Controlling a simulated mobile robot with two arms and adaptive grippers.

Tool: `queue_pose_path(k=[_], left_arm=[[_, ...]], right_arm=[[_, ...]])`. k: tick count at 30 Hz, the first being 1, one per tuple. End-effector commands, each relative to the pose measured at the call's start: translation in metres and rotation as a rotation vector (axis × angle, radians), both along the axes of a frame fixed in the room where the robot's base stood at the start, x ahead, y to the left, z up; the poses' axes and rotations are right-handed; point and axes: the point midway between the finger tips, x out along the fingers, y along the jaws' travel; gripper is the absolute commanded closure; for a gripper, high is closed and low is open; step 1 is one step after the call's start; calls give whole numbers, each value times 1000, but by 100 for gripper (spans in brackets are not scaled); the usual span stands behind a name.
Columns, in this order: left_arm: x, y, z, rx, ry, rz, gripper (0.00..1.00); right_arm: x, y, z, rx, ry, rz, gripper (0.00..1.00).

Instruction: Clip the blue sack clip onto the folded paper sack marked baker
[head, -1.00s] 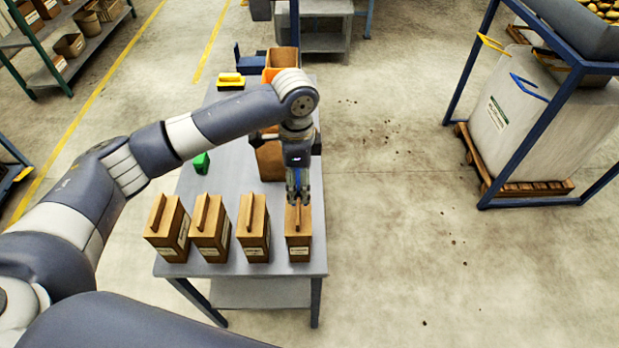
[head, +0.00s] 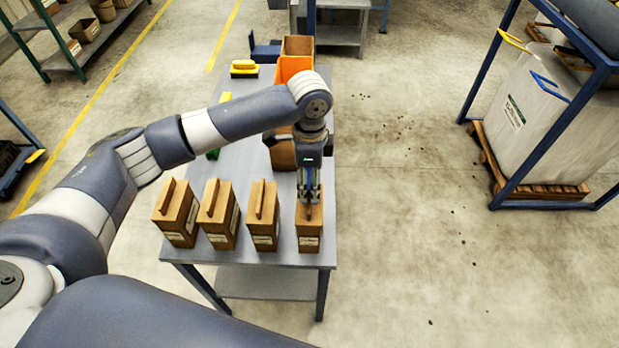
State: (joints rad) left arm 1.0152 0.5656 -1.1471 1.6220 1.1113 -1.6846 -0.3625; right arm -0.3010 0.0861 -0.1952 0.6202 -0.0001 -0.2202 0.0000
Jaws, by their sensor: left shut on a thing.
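Several folded brown paper sacks stand in a row along the table's near edge: a left one (head: 177,215), a second (head: 218,217), a third (head: 262,219) and a rightmost one (head: 309,236). Their labels are too small to read, so I cannot tell which is marked baker. My left gripper (head: 309,198) points down at the top fold of the rightmost sack. It is shut on the blue sack clip (head: 308,183), which shows as a little blue between the fingers. Whether the clip grips the fold is hidden. My right gripper is out of view.
The grey table (head: 284,262) also holds a brown box (head: 283,156) behind my gripper, an orange bin (head: 292,67), a yellow-and-black item (head: 244,69) and a partly hidden green item (head: 213,154). A blue rack (head: 544,150) with a big white bag (head: 526,110) stands right.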

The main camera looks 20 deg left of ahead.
Motion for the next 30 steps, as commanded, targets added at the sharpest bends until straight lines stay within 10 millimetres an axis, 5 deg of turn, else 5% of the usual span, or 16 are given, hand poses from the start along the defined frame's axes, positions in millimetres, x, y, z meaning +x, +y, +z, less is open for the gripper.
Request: queue_pose_path(k=[7, 19, 30], left_arm=[[0, 0, -13, 0, 0, 0, 64], [0, 0, -29, 1, -1, 0, 64], [0, 0, -40, 1, 0, 1, 64]], right_arm=[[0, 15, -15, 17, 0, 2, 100], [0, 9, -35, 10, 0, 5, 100], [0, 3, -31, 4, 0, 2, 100]])
